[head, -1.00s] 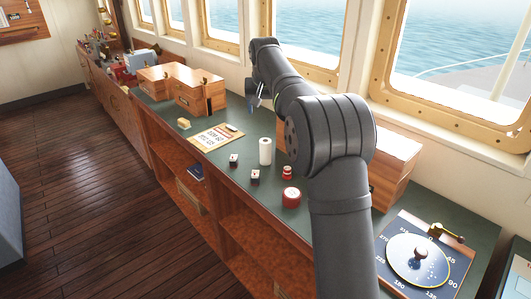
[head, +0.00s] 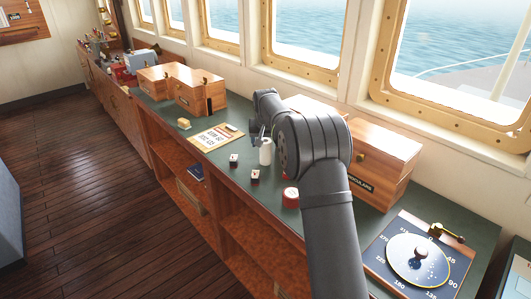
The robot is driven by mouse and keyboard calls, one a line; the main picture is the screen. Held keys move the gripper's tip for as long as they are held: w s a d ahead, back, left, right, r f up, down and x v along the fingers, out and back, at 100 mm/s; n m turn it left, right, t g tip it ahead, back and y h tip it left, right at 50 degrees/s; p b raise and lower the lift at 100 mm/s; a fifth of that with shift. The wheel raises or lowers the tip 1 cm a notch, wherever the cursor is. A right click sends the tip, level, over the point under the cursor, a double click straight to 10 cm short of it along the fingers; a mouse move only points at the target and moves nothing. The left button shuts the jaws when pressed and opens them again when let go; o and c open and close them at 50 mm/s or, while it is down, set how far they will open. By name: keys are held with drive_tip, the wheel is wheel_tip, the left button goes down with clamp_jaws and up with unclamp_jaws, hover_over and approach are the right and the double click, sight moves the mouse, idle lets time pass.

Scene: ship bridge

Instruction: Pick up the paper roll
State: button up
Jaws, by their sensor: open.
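The paper roll (head: 266,153) is a white upright cylinder on the green counter top (head: 232,182). My gripper (head: 258,138) is low over the counter, close to the roll's upper left side. Its jaws are open and small in this view. The top of the roll is partly covered by the gripper. I cannot tell whether a finger touches the roll.
A red round container (head: 291,197) is in front. A calendar clipboard (head: 217,137) lies behind left. Wooden boxes (head: 384,165) and a compass dial plate (head: 419,259) are to the right.

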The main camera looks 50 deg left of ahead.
sight(265, 149)
drive_tip(key=shift+x, duration=2.9)
drive_tip(key=shift+r, duration=0.1)
drive_tip(key=c, duration=1.2)
